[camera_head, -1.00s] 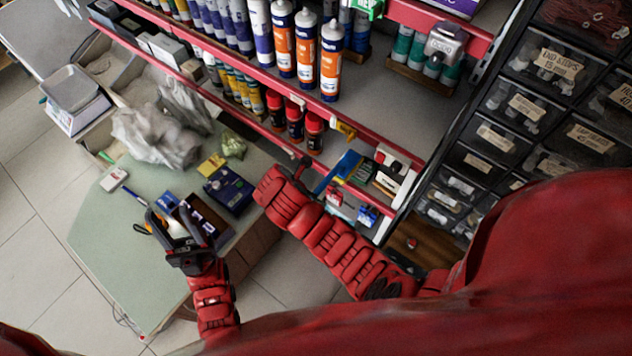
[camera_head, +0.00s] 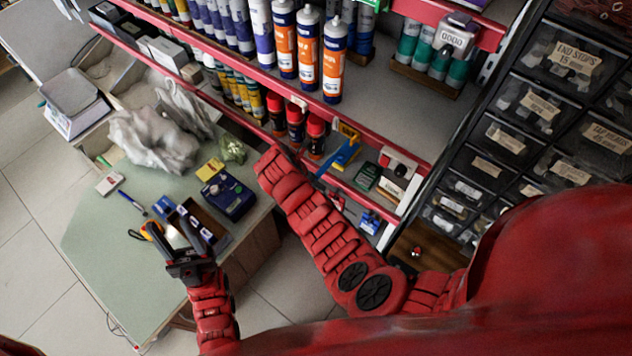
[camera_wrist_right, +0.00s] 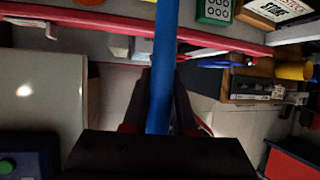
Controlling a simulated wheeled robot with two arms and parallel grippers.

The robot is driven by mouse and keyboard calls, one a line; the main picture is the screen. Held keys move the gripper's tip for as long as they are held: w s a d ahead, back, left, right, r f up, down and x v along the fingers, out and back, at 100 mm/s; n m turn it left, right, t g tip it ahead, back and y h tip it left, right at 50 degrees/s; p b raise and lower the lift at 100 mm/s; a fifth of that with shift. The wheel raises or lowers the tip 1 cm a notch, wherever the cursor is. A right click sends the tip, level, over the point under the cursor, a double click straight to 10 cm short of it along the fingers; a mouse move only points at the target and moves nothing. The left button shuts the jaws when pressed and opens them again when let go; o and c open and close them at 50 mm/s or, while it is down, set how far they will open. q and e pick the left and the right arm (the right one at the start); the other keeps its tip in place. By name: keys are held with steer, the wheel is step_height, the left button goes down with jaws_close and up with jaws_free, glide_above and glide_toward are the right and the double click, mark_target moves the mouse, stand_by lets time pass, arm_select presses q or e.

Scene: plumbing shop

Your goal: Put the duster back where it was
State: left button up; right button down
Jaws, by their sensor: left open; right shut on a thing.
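The duster shows in the right wrist view as a long blue bar (camera_wrist_right: 165,40) between the fingers of my right gripper (camera_wrist_right: 160,85), which is shut on it. In the head view a blue piece with yellow (camera_head: 345,154), apparently the duster, is at the lower red-edged shelf, right of the red-capped bottles. My right arm reaches up to that shelf, and its fingers are mostly hidden there. I cannot tell whether the duster touches the shelf. My left gripper (camera_head: 170,222) is open and empty over the green-topped counter (camera_head: 105,260), beside a dark open box (camera_head: 205,220).
Tubes and cartridges (camera_head: 308,50) crowd the upper shelf. Red-capped bottles (camera_head: 295,125) stand close left of the duster. A dark green device (camera_head: 366,177) and a white-and-red box (camera_head: 398,165) lie to its right. Drawers (camera_head: 520,135) line the right. A crumpled bag (camera_head: 155,138) lies on the counter.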

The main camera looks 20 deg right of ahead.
steer(key=shift+f, duration=0.25)
steer(key=c, duration=0.7)
jaws_free()
